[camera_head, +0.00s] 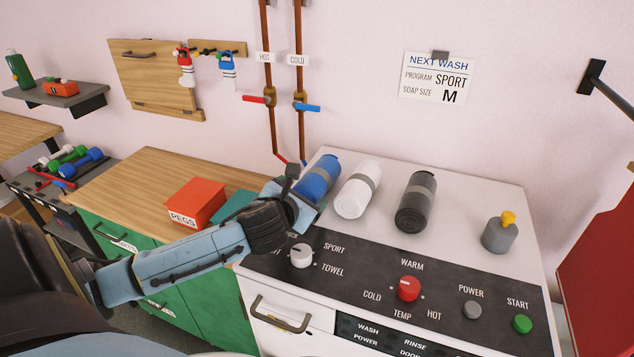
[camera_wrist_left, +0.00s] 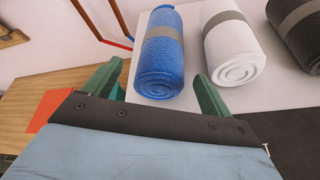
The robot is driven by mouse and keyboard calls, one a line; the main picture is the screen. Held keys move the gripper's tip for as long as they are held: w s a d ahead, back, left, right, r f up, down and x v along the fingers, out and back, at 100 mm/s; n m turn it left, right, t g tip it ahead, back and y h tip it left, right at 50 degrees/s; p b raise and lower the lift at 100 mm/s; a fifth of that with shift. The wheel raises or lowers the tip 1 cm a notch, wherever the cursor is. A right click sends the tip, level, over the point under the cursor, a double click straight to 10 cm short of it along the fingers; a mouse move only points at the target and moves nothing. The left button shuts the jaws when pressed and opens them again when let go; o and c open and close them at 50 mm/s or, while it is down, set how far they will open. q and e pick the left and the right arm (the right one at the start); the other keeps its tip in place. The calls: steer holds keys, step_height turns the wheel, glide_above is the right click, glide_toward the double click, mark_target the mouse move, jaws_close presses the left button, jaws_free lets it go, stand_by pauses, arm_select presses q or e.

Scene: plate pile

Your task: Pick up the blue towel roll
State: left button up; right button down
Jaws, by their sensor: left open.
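The blue towel roll (camera_head: 318,177) lies on top of the white washing machine, leftmost of three rolls, with a grey band around it. In the left wrist view the blue roll (camera_wrist_left: 161,58) lies beyond and between the two green fingertips. My left gripper (camera_head: 297,190) is at the near end of the blue roll; in the head view it partly hides that end. It also shows in the left wrist view (camera_wrist_left: 156,88), open and empty, its fingers apart on either side of the roll's near end. My right gripper is not in view.
A white roll (camera_head: 358,190) lies just right of the blue one, then a dark grey roll (camera_head: 415,202). A grey knob-topped container (camera_head: 499,235) stands farther right. An orange PEGS box (camera_head: 197,203) sits on the wooden counter at left. Pipes (camera_head: 300,130) run behind.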

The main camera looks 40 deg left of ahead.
mark_target(317, 181)
arm_select(q)
steer(key=shift+x, duration=2.6)
steer(key=shift+d+f, duration=0.15)
steer(key=c, duration=1.2)
